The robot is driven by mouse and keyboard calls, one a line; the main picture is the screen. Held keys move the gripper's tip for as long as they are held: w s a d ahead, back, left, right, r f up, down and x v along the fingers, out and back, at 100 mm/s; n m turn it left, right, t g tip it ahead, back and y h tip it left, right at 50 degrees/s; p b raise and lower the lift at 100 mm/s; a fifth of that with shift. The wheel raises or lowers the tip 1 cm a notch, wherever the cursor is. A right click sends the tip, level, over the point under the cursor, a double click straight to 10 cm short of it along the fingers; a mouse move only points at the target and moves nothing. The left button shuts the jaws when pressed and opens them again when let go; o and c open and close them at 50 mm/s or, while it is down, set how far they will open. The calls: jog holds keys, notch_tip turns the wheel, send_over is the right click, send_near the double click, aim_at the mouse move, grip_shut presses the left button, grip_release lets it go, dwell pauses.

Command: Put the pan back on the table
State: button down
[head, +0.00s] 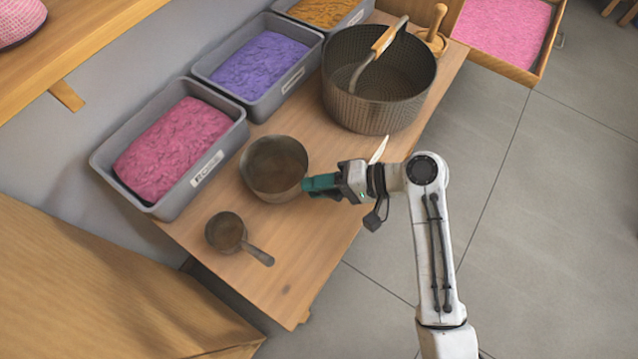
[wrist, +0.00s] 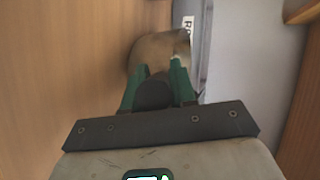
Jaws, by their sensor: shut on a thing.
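The pan (head: 274,165) is a round, brownish metal vessel over the wooden table (head: 285,275), beside the bin of pink material. My gripper (head: 309,185) reaches it from the right, with its green fingers at the pan's right side. In the wrist view my gripper (wrist: 160,68) is shut on the dark handle of the pan (wrist: 157,46). The pan looks roughly level. I cannot tell whether its bottom touches the table or hangs slightly above it. The handle is mostly hidden by the fingers.
A small long-handled pan (head: 226,232) lies nearer on the table. Grey bins of pink (head: 218,171) and purple (head: 268,107) material line the left edge. A large basket (head: 367,117) with a raised handle stands behind. Bare tabletop is free at the front.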

jog(key=shift+f, duration=0.25)
jog(key=c, duration=0.9)
grip_release()
jog(key=shift+d, duration=0.1)
jog(key=v, duration=1.1)
jog(key=shift+d+r+b, duration=0.25)
jog(key=shift+d+b, duration=0.1)
jog(key=shift+s, duration=0.1)
